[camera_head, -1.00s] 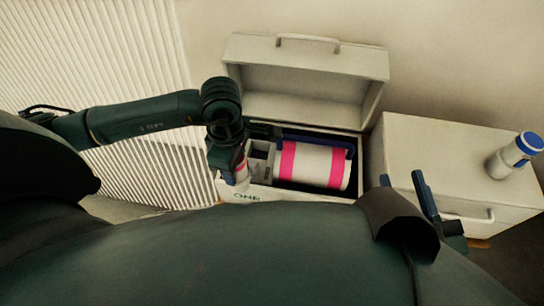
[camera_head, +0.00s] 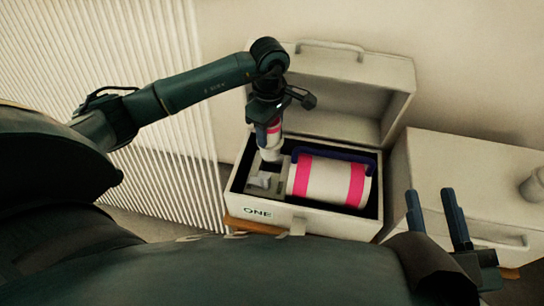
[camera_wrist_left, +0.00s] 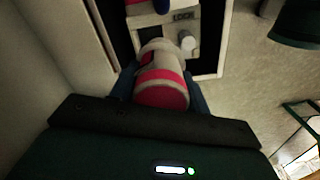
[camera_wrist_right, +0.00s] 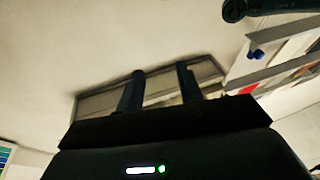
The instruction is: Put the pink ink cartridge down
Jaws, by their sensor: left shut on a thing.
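The pink ink cartridge (camera_head: 270,146) is a white bottle with a pink band, held roughly upright above the left part of the open printer box. It also shows in the left wrist view (camera_wrist_left: 162,85), between the fingers. My left gripper (camera_head: 271,125) is shut on it. Below it is a grey holder (camera_head: 262,183) inside the box; whether the cartridge touches it I cannot tell. My right gripper (camera_head: 436,212) is open and empty, with its two fingers apart, at the lower right. It also shows open in the right wrist view (camera_wrist_right: 160,90).
The open printer box (camera_head: 315,222), marked ONE, holds a large white roll (camera_head: 330,181) with pink bands. Its raised lid (camera_head: 345,95) stands behind. A white cabinet (camera_head: 460,170) stands at right with a white bottle (camera_head: 536,185) on it. A ribbed panel (camera_head: 150,60) is at left.

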